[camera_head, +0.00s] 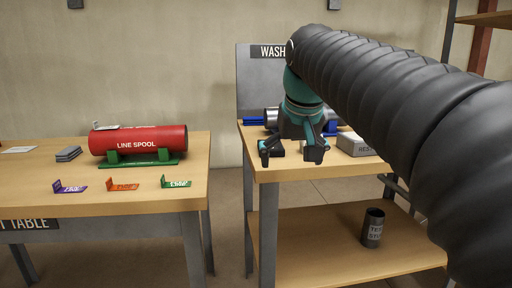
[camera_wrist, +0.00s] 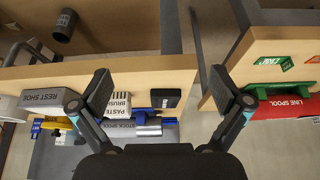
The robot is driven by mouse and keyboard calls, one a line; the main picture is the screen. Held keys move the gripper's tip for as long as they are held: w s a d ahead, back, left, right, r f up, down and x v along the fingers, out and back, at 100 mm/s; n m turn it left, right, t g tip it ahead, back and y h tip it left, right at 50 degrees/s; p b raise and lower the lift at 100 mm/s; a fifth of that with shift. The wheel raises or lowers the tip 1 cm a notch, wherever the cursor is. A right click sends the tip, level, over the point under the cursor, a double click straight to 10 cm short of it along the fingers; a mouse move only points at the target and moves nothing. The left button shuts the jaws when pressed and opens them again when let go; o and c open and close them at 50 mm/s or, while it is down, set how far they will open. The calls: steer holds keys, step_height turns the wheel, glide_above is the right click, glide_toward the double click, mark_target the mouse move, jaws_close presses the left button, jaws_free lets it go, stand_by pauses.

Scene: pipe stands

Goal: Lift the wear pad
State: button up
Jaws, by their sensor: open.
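No label reading "wear pad" is legible, so I cannot tell for certain which thing it is. A small black block (camera_head: 278,150) lies near the front left corner of the right-hand table. In the wrist view the black block (camera_wrist: 166,98) appears between the fingers, nearer the right one. A stack of flat grey pads (camera_head: 68,153) lies on the left table beside the red spool. My gripper (camera_head: 290,154) is open and empty over the right table's front left corner. It also shows in the wrist view (camera_wrist: 160,88), fingers wide apart.
A grey rest shoe (camera_head: 356,144), a paste brush box (camera_wrist: 116,104) and the stock spool (camera_wrist: 146,130) are close by. The red line spool (camera_head: 138,141) sits on a green stand; coloured brackets stand in front. A dark cup (camera_head: 373,228) stands on the lower shelf. A gap separates the tables.

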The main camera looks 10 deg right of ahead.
steer(key=w+r, duration=0.9)
steer(key=w, duration=0.5)
steer(key=p, duration=0.1)
glide_above(278, 151)
steer(key=w+a, duration=0.2)
steer(key=shift+m+g, duration=0.3)
steer(key=shift+d+f, duration=0.15)
steer(key=shift+f, duration=1.75)
steer(key=shift+d+f, duration=0.1)
steer(key=shift+f, duration=1.75)
steer(key=shift+b+x, duration=0.55)
steer(key=shift+x, duration=2.15)
steer(key=shift+w+d, duration=0.15)
steer(key=shift+w, duration=0.05)
steer(key=c, duration=1.3)
